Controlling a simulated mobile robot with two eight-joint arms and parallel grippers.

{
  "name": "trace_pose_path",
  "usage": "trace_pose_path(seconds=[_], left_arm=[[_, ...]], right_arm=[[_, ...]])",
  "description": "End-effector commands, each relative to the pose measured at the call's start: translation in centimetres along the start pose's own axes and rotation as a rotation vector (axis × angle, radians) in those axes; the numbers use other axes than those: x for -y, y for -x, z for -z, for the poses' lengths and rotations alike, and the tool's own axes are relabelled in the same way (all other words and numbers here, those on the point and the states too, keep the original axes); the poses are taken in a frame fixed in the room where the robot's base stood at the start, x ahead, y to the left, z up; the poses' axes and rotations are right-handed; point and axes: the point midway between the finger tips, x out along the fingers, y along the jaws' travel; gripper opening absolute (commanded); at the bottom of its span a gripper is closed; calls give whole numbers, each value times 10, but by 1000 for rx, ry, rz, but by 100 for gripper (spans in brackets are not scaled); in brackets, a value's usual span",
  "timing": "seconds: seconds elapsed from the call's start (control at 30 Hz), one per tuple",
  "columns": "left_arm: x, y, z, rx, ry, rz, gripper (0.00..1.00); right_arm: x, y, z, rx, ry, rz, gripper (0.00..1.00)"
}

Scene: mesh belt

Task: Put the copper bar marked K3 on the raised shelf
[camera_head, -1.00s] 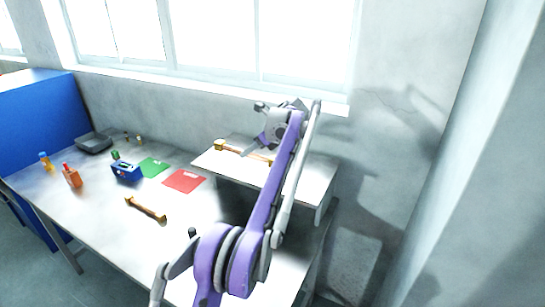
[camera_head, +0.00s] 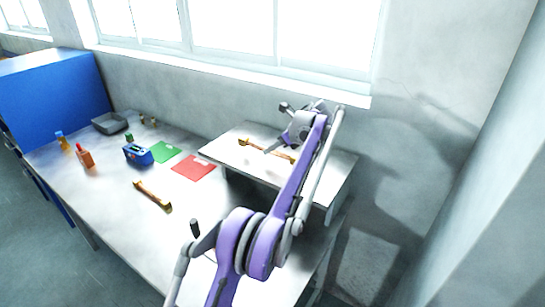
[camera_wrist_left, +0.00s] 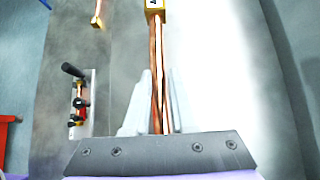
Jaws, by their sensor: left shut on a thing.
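A copper bar (camera_head: 265,150) with gold-coloured end blocks is at the raised shelf (camera_head: 225,158), over its top. I cannot tell whether it touches the shelf. My left gripper (camera_head: 281,150) is shut on this bar, and my arm hides part of that area. In the left wrist view the bar (camera_wrist_left: 157,40) runs up between the fingers, and its end block carries a dark mark cut off by the top edge; I cannot read it as K3. A second copper bar (camera_head: 152,195) lies on the lower table. My right gripper is not in view.
On the lower table (camera_head: 100,190) are a red card (camera_head: 194,168), a green card (camera_head: 165,153), a blue device (camera_head: 138,155), an orange bottle (camera_head: 85,157) and a grey tray (camera_head: 109,123). The wall and window (camera_head: 290,40) stand behind the shelf.

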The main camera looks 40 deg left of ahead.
Motion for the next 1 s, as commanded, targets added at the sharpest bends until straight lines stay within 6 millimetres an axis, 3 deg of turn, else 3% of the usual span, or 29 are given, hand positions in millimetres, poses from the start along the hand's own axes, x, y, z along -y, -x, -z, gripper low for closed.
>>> trace_pose_path(seconds=[0.2,0.6,0.63,0.77,1.0], left_arm=[[0,-20,20,1,-1,0,0],[0,-24,24,1,0,1,0],[0,-24,24,0,0,1,30],[0,-24,24,0,0,1,53],[0,-24,24,0,0,1,54]], right_arm=[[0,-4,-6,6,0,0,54],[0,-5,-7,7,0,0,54],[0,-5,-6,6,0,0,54],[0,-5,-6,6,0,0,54],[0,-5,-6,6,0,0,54]])
